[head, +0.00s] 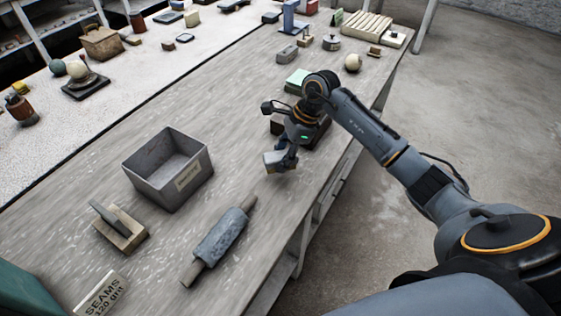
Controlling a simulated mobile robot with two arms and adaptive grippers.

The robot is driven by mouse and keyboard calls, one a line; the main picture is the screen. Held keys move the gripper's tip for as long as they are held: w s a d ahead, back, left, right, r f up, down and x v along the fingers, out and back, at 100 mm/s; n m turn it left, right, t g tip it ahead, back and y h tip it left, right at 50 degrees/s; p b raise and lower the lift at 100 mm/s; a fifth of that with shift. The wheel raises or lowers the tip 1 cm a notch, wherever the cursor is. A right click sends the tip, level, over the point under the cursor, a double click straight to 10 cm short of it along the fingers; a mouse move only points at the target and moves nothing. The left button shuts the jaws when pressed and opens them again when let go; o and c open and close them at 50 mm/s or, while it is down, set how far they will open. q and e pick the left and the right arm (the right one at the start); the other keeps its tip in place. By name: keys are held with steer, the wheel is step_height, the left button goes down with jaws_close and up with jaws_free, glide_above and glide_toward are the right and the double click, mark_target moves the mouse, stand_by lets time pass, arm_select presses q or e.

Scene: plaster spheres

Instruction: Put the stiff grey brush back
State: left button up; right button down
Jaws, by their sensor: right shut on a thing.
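My right gripper (284,157) reaches in from the right over the table and points down. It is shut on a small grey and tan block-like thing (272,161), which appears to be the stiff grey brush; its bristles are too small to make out. The brush is near the table's right edge, to the right of the grey bin and apart from it. The open grey bin (141,185) has a pale label on its front, and it looks empty. My left gripper is not in view.
A grey roller with wooden handles (223,238) lies in front of the bin. A wooden block with a grey upright piece (122,229) and a SEAMS label (101,294) are at left. Bare table surrounds the bin.

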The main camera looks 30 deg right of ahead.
steer(key=f, duration=0.1)
steer(key=f+p, duration=0.1)
steer(key=f, duration=0.1)
steer(key=shift+w+p, duration=0.25)
steer(key=shift+p, duration=0.05)
steer(key=shift+f, duration=0.3)
steer(key=shift+f, duration=0.1)
steer(key=shift+f, duration=0.15)
steer(key=c, duration=0.9)
jaws_free()
steer(key=shift+o, duration=0.2)
